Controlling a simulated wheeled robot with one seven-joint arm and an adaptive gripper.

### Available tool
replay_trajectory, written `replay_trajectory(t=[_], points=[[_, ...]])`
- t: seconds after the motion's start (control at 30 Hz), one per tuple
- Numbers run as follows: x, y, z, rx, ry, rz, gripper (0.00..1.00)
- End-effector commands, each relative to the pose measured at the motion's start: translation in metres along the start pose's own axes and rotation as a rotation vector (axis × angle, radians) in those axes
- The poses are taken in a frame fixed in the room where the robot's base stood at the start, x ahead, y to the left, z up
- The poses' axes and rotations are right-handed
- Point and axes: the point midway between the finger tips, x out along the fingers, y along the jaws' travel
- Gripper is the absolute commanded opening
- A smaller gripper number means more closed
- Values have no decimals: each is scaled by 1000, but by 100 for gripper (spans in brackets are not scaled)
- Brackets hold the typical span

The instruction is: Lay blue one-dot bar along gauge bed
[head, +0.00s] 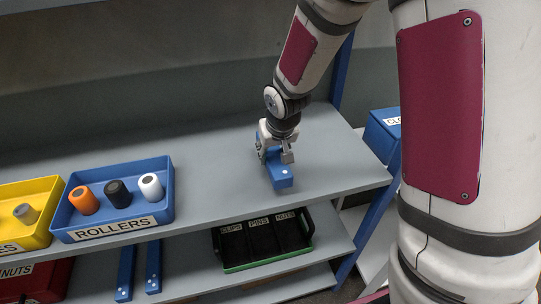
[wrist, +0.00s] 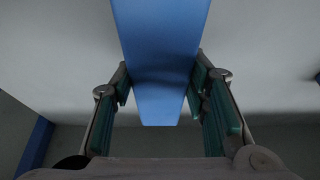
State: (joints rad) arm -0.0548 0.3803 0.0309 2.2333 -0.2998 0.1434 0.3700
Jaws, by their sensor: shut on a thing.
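A blue bar (head: 280,181) with one white dot on its near end is in my gripper (head: 275,152) over the right part of the upper shelf. In the wrist view the blue bar (wrist: 160,60) runs between the two fingers of my gripper (wrist: 162,85), which is shut on it. The bar points toward the shelf's front edge in the head view. I cannot tell whether it touches the shelf or hangs just above it. I cannot make out a gauge bed in either view.
The upper shelf (head: 220,165) is bare around the bar. A blue ROLLERS tray (head: 117,229) and a yellow tray (head: 40,234) stand to the left. Two blue bars (head: 125,272) (head: 153,266) and a black divided tray (head: 262,263) are below. A blue bin (head: 384,128) is at right.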

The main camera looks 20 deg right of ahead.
Motion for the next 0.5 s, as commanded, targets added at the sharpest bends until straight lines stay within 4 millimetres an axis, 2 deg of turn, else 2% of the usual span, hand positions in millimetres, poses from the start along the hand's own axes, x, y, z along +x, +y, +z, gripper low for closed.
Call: replay_trajectory(t=[0.07, 0.2, 0.5], points=[[5, 0, -10, 0, 2, 0, 7], [9, 0, -15, -1, 0, 0, 7], [37, 0, -2, -1, -1, 0, 7]])
